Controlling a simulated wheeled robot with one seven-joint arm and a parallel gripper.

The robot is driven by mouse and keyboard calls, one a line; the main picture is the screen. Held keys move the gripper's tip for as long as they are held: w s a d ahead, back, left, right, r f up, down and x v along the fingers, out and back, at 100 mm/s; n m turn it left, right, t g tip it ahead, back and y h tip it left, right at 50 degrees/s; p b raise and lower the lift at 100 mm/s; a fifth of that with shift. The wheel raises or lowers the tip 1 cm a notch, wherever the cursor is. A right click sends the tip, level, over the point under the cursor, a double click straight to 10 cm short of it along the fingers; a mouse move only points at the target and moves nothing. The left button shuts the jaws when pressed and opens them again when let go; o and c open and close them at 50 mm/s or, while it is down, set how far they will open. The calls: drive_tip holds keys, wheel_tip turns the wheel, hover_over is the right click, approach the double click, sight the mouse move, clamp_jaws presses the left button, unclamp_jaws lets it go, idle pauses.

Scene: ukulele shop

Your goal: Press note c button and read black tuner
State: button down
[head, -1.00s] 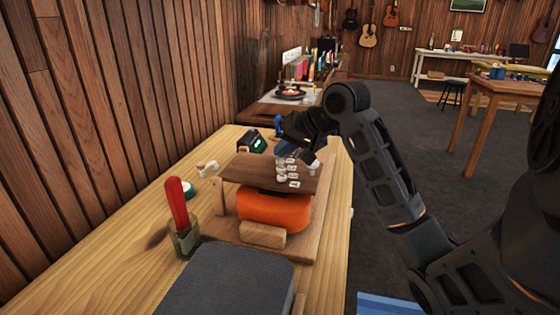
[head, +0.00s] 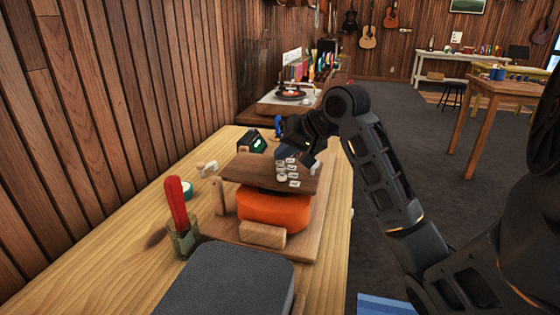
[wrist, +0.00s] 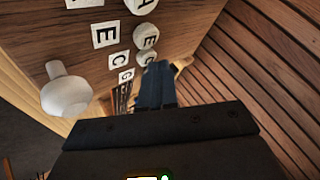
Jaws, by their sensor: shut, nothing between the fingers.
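The black tuner (head: 257,142) stands on the bench behind the wooden board, with a green-lit screen too small to read. White note buttons (head: 281,171) and square letter labels (head: 293,175) sit on the dark board (head: 250,170). In the wrist view the labels read A, E, C (wrist: 119,60) and G, with round white buttons (wrist: 145,35) beside them. My gripper (wrist: 158,85) is shut and empty, with its blue-grey fingers at the far end of the button row. They overlap that end in the picture; I cannot tell if they touch a button.
An orange block (head: 272,212) supports the board on a wooden base. A jar with a red-handled tool (head: 178,205) and a grey padded block (head: 228,285) are nearer. A white peg (wrist: 67,92) stands beside the labels. The wood-panelled wall (head: 110,100) borders the bench on the left.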

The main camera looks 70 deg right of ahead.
sight(284, 163)
idle(0.4)
drive_tip(key=shift+r+p, duration=0.9)
drive_tip(key=shift+p, duration=0.1)
wheel_tip(284, 163, up, 5)
drive_tip(key=p, duration=0.5)
idle(0.6)
